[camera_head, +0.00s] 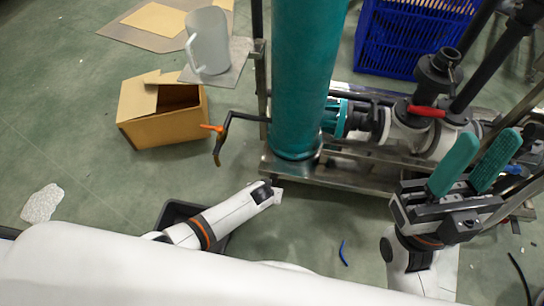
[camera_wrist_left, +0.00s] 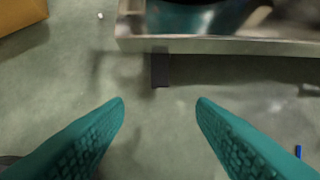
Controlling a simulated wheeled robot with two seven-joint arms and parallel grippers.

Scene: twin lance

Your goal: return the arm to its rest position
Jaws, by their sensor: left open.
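My right gripper (camera_head: 489,152) is at the right of the head view. Its two teal fingers point up and stand apart, with nothing between them. My left arm (camera_head: 232,213) reaches from the lower left toward the middle of the head view, and its fingers cannot be made out there. In the left wrist view my left gripper (camera_wrist_left: 160,105) has its two teal fingers wide apart, with only the green floor between them. It hangs in front of the metal frame's edge (camera_wrist_left: 220,45), apart from it in the picture.
A thick teal column (camera_head: 303,80) stands on a metal frame (camera_head: 345,180) with pipes and a valve with a red handle (camera_head: 427,111). An orange-handled lever (camera_head: 220,140) juts out left. A cardboard box (camera_head: 165,125), a jug (camera_head: 207,40) and a blue crate (camera_head: 405,40) stand further back.

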